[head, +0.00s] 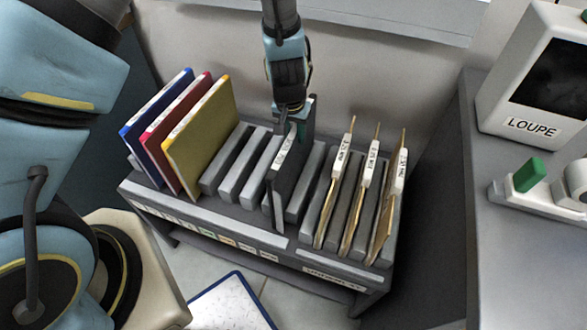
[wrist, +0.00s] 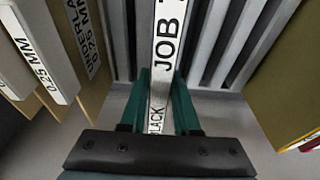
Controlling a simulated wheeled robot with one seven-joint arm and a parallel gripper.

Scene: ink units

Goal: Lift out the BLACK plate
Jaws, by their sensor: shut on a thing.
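The black plate (head: 287,180) stands upright among the grey dividers in the middle of the rack (head: 225,222). Its top edge rises above the dividers beside it. In the wrist view the white label strip (wrist: 166,45) along its edge reads "JOB" and "BLACK". My gripper (head: 299,128) comes down from above onto the plate's top edge. In the wrist view the green fingers of my gripper (wrist: 163,105) lie on both sides of the labelled edge and are shut on it. The plate's lower part is hidden by the rack, so I cannot tell how deep it sits.
Blue (head: 155,125), red (head: 178,135) and yellow (head: 200,135) plates lean in the left slots. Thin tan sheets with white labels (head: 372,165) stand in the right slots. Empty slots flank the black plate. A wall rises behind; a counter (head: 510,250) with a "LOUPE" box is right.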

